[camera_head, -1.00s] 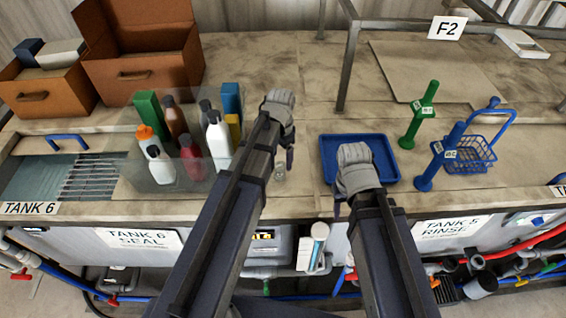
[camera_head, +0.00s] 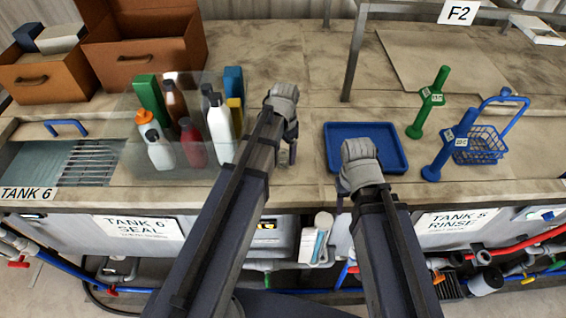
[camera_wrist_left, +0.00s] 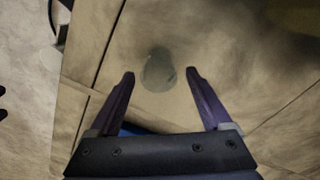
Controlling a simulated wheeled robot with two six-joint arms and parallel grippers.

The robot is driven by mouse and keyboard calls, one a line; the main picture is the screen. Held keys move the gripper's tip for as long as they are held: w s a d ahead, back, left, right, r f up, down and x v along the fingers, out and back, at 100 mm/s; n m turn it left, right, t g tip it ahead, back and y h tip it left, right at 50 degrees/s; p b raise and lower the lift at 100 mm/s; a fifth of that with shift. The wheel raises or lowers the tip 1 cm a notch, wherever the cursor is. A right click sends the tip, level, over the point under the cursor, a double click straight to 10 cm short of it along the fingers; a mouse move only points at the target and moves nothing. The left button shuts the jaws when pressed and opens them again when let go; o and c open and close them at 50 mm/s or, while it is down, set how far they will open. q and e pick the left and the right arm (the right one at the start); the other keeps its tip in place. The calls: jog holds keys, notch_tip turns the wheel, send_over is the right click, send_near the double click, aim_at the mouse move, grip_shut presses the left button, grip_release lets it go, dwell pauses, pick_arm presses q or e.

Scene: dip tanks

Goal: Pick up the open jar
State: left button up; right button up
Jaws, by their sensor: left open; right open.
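The open jar (camera_wrist_left: 158,70) is a small clear glass, seen in the left wrist view on the worn counter. It lies just beyond and between my left fingertips (camera_wrist_left: 160,74), apart from both fingers. In the head view the jar (camera_head: 283,157) is small and partly hidden by my left gripper (camera_head: 288,150), which is open and empty above the counter. My right gripper (camera_head: 343,200) is open at the counter's front edge, in front of the blue tray. No lid shows on the jar.
Several bottles and boxes, including a white bottle (camera_head: 221,135), stand behind a clear panel left of my left gripper. A blue tray (camera_head: 398,165) sits to the right, with green (camera_head: 428,105) and blue (camera_head: 452,150) posts and a wire basket (camera_head: 490,148) beyond.

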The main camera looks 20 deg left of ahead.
aim_at(284, 159)
pick_arm(q)
notch_tip(284, 159, down, 4)
jog(key=b, duration=0.3)
jog(key=shift+s, duration=0.1)
jog(key=shift+r, duration=0.1)
jog(key=shift+c, duration=0.3)
grip_shut()
